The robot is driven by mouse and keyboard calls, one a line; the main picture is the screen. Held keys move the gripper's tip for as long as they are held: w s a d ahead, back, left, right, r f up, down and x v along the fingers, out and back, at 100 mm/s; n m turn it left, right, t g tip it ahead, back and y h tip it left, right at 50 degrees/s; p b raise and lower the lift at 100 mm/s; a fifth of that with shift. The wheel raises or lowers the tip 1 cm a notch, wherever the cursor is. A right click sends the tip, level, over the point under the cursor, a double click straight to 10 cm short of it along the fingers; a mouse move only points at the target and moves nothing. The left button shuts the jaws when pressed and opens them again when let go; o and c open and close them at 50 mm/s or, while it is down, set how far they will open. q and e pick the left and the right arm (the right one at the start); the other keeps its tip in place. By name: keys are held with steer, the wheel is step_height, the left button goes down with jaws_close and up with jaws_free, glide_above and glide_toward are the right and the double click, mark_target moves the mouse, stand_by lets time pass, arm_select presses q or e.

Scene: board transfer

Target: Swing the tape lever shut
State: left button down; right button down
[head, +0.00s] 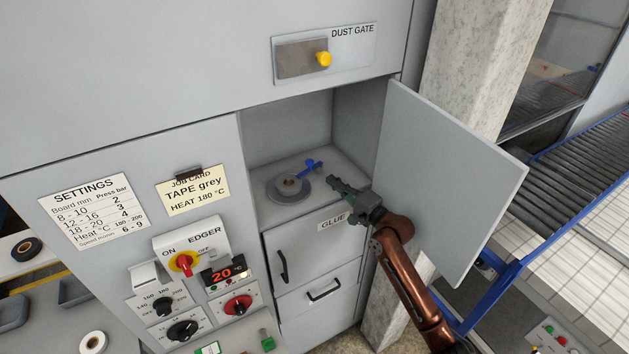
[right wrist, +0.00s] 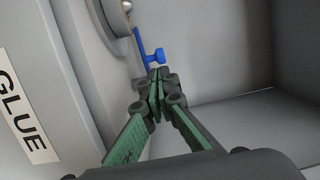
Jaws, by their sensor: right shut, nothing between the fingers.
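The blue tape lever (head: 309,167) sticks out from beside the grey tape roll (head: 287,188) on the shelf of the open compartment, toward its back right. My right gripper (head: 333,184) is at the compartment's mouth, to the right of the roll and nearer than the lever. Its green fingers are shut and empty. In the right wrist view the lever (right wrist: 152,48) with its knob lies just beyond the closed fingertips (right wrist: 155,75); I cannot tell whether they touch. Part of the roll (right wrist: 100,20) shows at the top left there. My left gripper is not in view.
The open grey door (head: 450,180) stands right behind my right arm. The compartment's side walls and the GLUE door (head: 310,255) below bound the opening. A control panel (head: 190,250) with knobs is at the left. A roller conveyor (head: 580,180) is at the right.

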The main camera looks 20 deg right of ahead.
mark_target(314, 185)
steer(key=shift+s+d+f+g+y, duration=0.1)
steer(key=shift+s+f+g+y, duration=0.4)
steer(key=shift+s+f, duration=0.55)
steer(key=p+x, duration=0.1)
steer(key=x, duration=0.7)
steer(key=shift+w+p, duration=0.2)
steer(key=shift+p, duration=0.2)
steer(key=shift+x, duration=0.9)
steer(key=shift+s+f, duration=0.1)
